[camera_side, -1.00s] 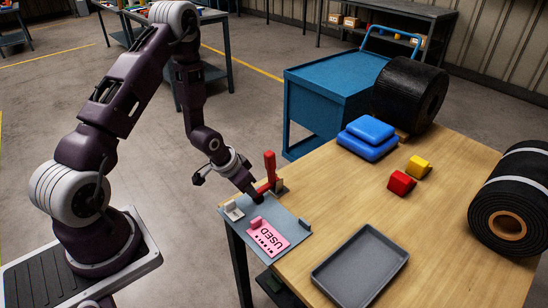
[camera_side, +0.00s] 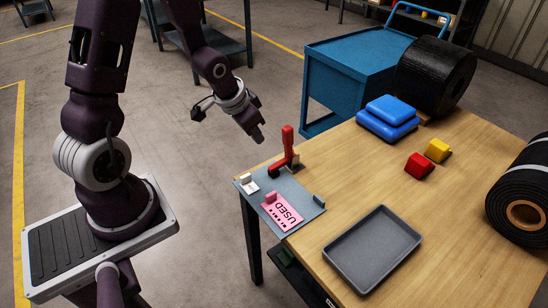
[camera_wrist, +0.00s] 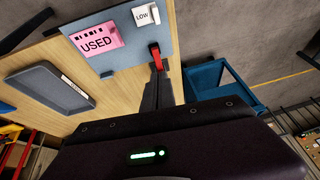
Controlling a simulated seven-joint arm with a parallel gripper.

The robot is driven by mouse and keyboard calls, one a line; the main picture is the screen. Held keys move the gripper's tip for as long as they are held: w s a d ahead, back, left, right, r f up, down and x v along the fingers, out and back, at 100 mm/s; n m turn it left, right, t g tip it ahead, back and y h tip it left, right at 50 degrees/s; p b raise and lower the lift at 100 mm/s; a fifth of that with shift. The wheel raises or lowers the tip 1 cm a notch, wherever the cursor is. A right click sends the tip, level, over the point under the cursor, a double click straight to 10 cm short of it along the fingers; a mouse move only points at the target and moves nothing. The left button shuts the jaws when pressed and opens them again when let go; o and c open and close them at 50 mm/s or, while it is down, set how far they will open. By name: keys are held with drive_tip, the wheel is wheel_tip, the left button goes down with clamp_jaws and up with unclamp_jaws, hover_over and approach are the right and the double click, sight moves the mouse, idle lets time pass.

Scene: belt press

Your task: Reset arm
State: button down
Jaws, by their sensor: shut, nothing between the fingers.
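My gripper (camera_side: 256,135) is shut and empty. In the side view it hangs in the air above and behind the table's left corner, apart from everything. Its fingers (camera_wrist: 157,92) also show in the wrist view, in front of the red-handled lever. The red lever (camera_side: 287,141) stands upright at the back edge of a grey-blue plate (camera_side: 308,199) on the table corner. A pink card marked USED (camera_side: 283,213) lies on this plate. A small white block (camera_side: 247,182) sits at the plate's left, and a label reading LOW (camera_wrist: 142,16) shows there in the wrist view.
The wooden table (camera_side: 345,175) holds a grey tray (camera_side: 372,248), red (camera_side: 418,165) and yellow (camera_side: 438,150) blocks, blue pads (camera_side: 388,117) and black belt rolls (camera_side: 434,80). A blue cart (camera_side: 345,70) stands behind.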

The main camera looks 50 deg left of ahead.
drive_tip(key=s+d+r, duration=0.2)
drive_tip(key=r, duration=0.4)
drive_tip(key=s+d+r, duration=0.2)
drive_tip(key=r, duration=0.4)
drive_tip(key=s+d+r, duration=0.4)
drive_tip(key=s, duration=0.3)
drive_tip(key=s+d+r+h, duration=0.1)
drive_tip(key=s+d+r, duration=0.3)
drive_tip(key=s, duration=0.3)
drive_tip(key=shift+s+r+t, duration=0.2)
drive_tip(key=shift+s+t, duration=0.2)
